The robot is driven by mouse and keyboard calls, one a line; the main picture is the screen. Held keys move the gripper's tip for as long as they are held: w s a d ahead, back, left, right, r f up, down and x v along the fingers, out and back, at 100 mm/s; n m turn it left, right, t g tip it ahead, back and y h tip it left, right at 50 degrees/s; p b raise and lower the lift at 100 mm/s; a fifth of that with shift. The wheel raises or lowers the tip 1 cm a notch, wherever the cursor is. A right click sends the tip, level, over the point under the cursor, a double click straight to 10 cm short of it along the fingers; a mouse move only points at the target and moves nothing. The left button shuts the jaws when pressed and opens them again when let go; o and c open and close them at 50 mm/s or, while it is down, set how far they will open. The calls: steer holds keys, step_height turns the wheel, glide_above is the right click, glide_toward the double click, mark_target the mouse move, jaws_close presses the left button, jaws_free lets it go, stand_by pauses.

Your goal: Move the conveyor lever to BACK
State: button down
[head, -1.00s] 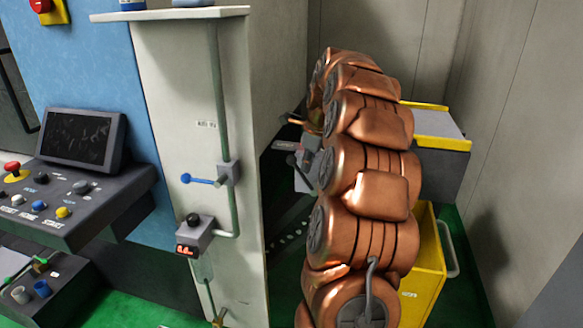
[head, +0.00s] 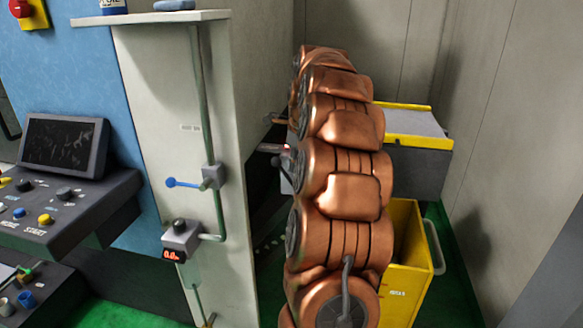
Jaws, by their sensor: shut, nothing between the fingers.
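My copper-coloured arm stands in the middle of the head view and reaches away toward the gap behind the pale cabinet. Its far end is hidden behind its own links, so I cannot make out my gripper. A small grey box (head: 286,184) shows in part at the left edge of the arm, beside the cabinet's far corner. A dark bar with a small reddish spot lies just above it; I cannot tell what it belongs to. I cannot make out the conveyor lever or its position; the arm covers that area.
The pale cabinet (head: 140,130) carries a pipe with a blue-handled valve (head: 182,183) and a small red display (head: 173,254). A control desk (head: 70,215) is at left. A yellow-edged grey unit (head: 415,122) and a yellow bin (head: 405,285) stand right of the arm, near the wall.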

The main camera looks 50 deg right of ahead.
steer(key=s+b+v, duration=0.1)
steer(key=v, duration=1)
steer(key=shift+s+d+b, duration=0.35)
steer(key=shift+d+b, duration=0.05)
steer(key=shift+r, duration=0.1)
